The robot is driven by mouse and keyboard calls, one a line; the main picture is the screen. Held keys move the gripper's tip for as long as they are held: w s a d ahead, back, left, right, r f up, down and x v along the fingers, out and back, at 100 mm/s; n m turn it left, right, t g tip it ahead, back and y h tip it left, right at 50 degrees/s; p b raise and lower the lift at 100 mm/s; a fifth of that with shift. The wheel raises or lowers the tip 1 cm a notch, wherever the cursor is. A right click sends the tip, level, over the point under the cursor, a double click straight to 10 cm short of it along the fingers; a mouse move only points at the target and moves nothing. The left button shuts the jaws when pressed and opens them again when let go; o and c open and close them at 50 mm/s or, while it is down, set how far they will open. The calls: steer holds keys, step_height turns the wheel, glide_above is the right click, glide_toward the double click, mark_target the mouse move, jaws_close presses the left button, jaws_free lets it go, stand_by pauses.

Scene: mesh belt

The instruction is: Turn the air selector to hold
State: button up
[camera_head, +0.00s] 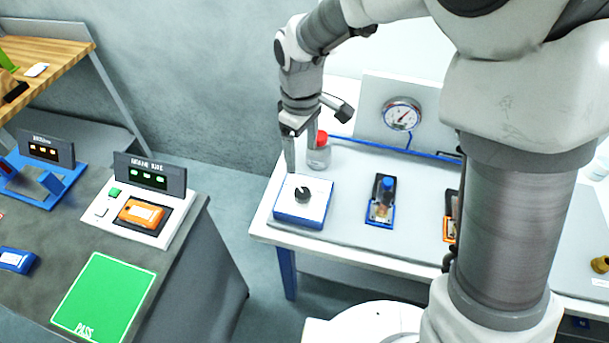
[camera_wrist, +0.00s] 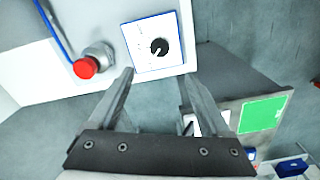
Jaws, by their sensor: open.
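The air selector is a white box with a blue base and a round black knob (camera_head: 303,195) on top. The box (camera_head: 290,212) sits at the left front corner of the white table. In the wrist view the knob (camera_wrist: 159,46) shows a white pointer line, with small marks to its left that are too small to read. My gripper (camera_head: 300,165) is above and just behind the box, pointing down, open and empty. In the wrist view my gripper (camera_wrist: 155,85) has its two fingers apart, with the selector beyond the tips. The fingers do not touch the knob.
A red-capped bottle-like part (camera_head: 319,150) stands close behind the selector, beside my gripper. A pressure gauge (camera_head: 402,114) is on the back panel. A blue-framed unit (camera_head: 381,202) lies to the right. A grey bench (camera_head: 190,270) with test stations stands at left, across a gap.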

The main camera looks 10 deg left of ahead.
mark_target(302, 192)
step_height(302, 192, down, 14)
steer(key=shift+f+p, duration=0.1)
steer(key=shift+p, duration=0.55)
jaws_close()
steer(key=shift+m+b, duration=0.35)
steer(key=shift+m, duration=0.05)
steer(key=m+b, duration=0.2)
steer(key=shift+f+m, duration=0.1)
steer(key=shift+m, duration=0.3)
steer(key=m+b, duration=0.2)
steer(key=m, duration=0.3)
steer(key=shift+w, duration=0.1)
stand_by(0.3)
